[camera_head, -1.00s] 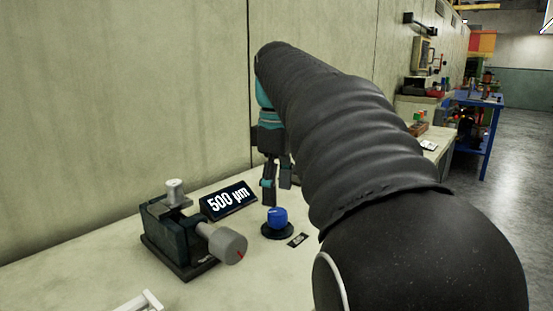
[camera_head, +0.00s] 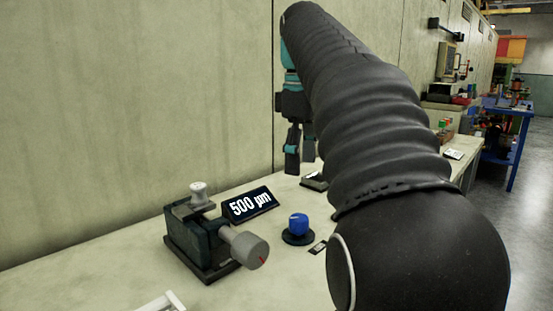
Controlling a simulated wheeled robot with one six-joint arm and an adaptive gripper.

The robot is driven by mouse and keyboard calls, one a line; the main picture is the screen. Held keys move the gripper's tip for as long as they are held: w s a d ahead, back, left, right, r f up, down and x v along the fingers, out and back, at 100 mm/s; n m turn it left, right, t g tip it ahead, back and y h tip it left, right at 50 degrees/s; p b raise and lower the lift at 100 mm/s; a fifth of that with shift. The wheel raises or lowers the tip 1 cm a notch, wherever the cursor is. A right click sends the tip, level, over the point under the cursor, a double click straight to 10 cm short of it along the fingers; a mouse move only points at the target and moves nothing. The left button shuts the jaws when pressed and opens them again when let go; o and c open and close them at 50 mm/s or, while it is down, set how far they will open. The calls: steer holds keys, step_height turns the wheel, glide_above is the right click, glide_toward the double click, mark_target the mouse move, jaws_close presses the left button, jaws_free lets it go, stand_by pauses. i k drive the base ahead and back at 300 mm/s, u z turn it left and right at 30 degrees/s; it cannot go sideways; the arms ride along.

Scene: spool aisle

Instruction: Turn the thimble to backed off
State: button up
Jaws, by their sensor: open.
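The thimble (camera_head: 250,249) is a light grey cylinder with a red mark low on its end face. It sticks out to the right of a dark positioning stage (camera_head: 192,237) on the bench. A black display (camera_head: 250,204) behind it reads "500 µm". My gripper (camera_head: 301,165) hangs fingers down, open and empty, above the back of the bench. It is above and to the right of the thimble, clear of it.
A dark item (camera_head: 314,182) lies below my gripper. A white piece (camera_head: 163,302) is at the front. The wall (camera_head: 130,110) closes off the back.

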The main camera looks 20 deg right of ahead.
mark_target(251, 251)
steer(key=k, duration=1)
